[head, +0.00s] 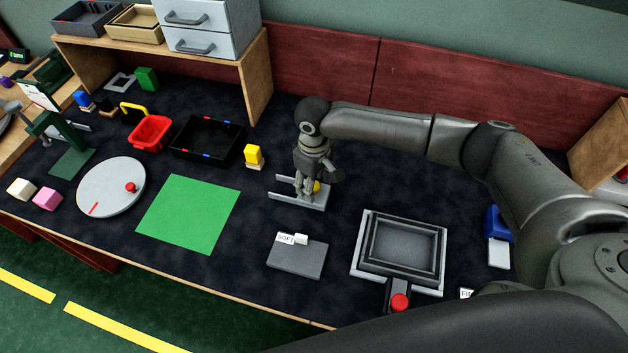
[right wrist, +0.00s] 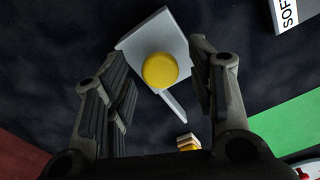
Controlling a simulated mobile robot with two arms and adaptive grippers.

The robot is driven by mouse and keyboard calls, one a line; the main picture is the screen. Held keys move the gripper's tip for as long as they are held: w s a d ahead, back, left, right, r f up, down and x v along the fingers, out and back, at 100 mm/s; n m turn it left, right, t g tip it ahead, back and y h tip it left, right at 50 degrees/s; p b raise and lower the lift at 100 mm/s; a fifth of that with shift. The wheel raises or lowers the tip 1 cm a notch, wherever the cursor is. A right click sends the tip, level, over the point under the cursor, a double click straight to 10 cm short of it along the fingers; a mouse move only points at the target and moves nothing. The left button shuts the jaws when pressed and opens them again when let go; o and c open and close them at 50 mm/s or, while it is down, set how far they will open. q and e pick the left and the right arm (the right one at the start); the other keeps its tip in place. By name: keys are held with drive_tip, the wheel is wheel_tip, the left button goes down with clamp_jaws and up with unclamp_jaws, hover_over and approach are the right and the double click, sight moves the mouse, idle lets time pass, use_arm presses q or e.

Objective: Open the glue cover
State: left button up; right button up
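My right gripper (head: 304,194) points down over a light grey holder (head: 283,196) in the middle of the table. A yellow round-topped piece (head: 317,187) sits at the holder, partly hidden by the gripper in the head view. In the right wrist view, the yellow round top (right wrist: 160,71) shows on the grey holder (right wrist: 146,43), beyond the fingers. My right gripper (right wrist: 158,58) is open there, with one finger on each side and a clear gap to the yellow top. I cannot tell for sure that the yellow piece is the glue cover. My left gripper is not in view.
A dark grey block labelled SOFT (head: 297,259) and a grey-framed tray with a red button (head: 400,302) lie nearer the front. A yellow piece (head: 253,155), black tray (head: 178,153), red basket (head: 150,134) and green mat (head: 188,213) are left. A blue-and-white item (head: 497,224) stands right.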

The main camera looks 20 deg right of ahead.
clamp_jaws()
drive_tip(key=w+a, duration=0.1)
drive_tip(key=a, duration=0.1)
drive_tip(key=w+a, duration=0.3)
drive_tip(key=a, duration=0.1)
drive_tip(key=shift+w+a, duration=0.15)
drive_tip(key=shift+a, duration=0.05)
idle(0.3)
drive_tip(key=shift+o, duration=0.4)
unclamp_jaws()
wheel_tip(320, 180, up, 12)
idle(0.6)
